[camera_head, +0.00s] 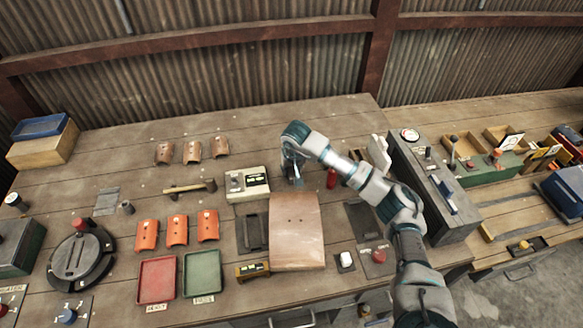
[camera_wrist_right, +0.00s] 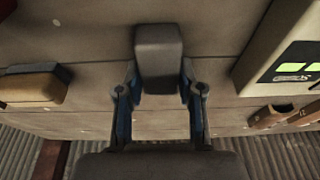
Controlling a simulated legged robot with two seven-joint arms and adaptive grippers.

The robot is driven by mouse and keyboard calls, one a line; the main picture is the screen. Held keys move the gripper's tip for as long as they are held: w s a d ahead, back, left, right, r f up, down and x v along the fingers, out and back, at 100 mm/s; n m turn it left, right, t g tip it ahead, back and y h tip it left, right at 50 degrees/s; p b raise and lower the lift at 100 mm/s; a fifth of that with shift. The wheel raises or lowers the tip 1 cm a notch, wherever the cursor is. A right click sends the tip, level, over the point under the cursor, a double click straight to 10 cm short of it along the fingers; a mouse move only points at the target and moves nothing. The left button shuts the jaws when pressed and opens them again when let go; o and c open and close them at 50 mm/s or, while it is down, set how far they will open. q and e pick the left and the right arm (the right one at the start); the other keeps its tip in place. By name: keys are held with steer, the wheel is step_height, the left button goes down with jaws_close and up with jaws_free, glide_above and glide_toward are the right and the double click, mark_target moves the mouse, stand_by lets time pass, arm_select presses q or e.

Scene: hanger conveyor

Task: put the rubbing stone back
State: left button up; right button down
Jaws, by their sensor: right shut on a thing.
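The rubbing stone looks to be the dark grey block (camera_wrist_right: 158,52) in the right wrist view. It sits between the two fingers of my right gripper (camera_wrist_right: 160,92), which is shut on it. In the head view my right gripper (camera_head: 292,172) is over the back middle of the bench, just right of a white device with a display (camera_head: 247,184) and behind a large curved tan sheet (camera_head: 297,232). The stone is mostly hidden by the gripper there. I cannot tell whether it touches the bench. My left gripper is not in view.
A red cylinder (camera_head: 331,178) stands close right of the gripper. Further right is a long grey box (camera_head: 433,190). A mallet (camera_head: 190,187), orange tiles (camera_head: 177,229) and red (camera_head: 157,279) and green (camera_head: 202,272) trays lie left. The bench behind the gripper looks mostly clear.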

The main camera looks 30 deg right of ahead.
steer(key=c, duration=0.7)
jaws_free()
steer(key=shift+o, duration=0.2)
steer(key=shift+r, duration=0.4)
steer(key=v, duration=1.1)
steer(key=shift+s, duration=0.1)
